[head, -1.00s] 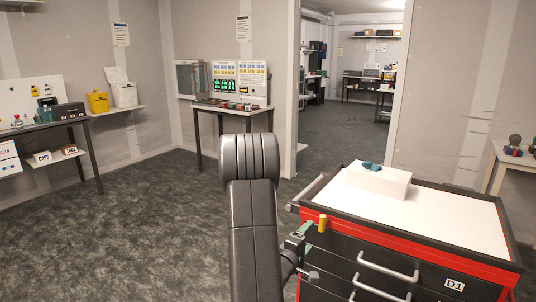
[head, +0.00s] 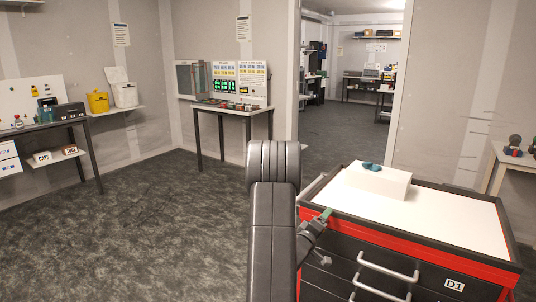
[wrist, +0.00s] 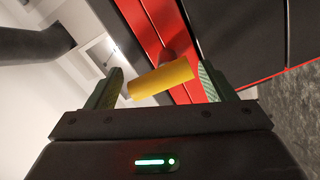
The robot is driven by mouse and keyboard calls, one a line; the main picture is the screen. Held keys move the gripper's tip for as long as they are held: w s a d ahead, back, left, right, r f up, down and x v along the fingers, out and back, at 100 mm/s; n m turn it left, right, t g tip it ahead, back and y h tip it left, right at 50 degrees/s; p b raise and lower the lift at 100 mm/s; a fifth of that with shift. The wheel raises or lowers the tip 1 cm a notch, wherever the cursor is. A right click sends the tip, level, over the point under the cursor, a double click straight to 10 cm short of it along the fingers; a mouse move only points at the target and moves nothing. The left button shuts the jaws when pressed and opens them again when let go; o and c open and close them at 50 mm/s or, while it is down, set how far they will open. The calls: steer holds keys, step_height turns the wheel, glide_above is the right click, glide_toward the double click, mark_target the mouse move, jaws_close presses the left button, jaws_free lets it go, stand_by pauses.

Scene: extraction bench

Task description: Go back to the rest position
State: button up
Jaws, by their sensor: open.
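My gripper (head: 325,216) is at the near left corner of the red and black drawer cabinet (head: 420,246), in the head view. In the wrist view its two green fingers (wrist: 162,72) stand apart, open. A yellow cylinder (wrist: 160,79) shows between them, lying slantwise across the gap in front of the cabinet's red edge. I cannot tell whether a finger touches it. The cylinder is hidden behind my gripper in the head view.
A white block (head: 378,180) with a teal object (head: 371,166) on top sits on the cabinet's white top (head: 450,215). A bench with a panel (head: 233,109) stands at the back wall. The floor to the left (head: 130,235) is clear.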

steer(key=m, duration=0.4)
steer(key=m+b, duration=0.1)
steer(key=m, duration=0.2)
steer(key=shift+s+d, duration=0.2)
steer(key=shift+d, duration=0.1)
steer(key=shift+s+d+f+m+p, duration=0.15)
steer(key=shift+m+p, duration=0.15)
steer(key=shift+m, duration=1.3)
steer(key=shift+d+r+m+p, duration=0.1)
steer(key=shift+m+p, duration=0.15)
steer(key=shift+m, duration=1.35)
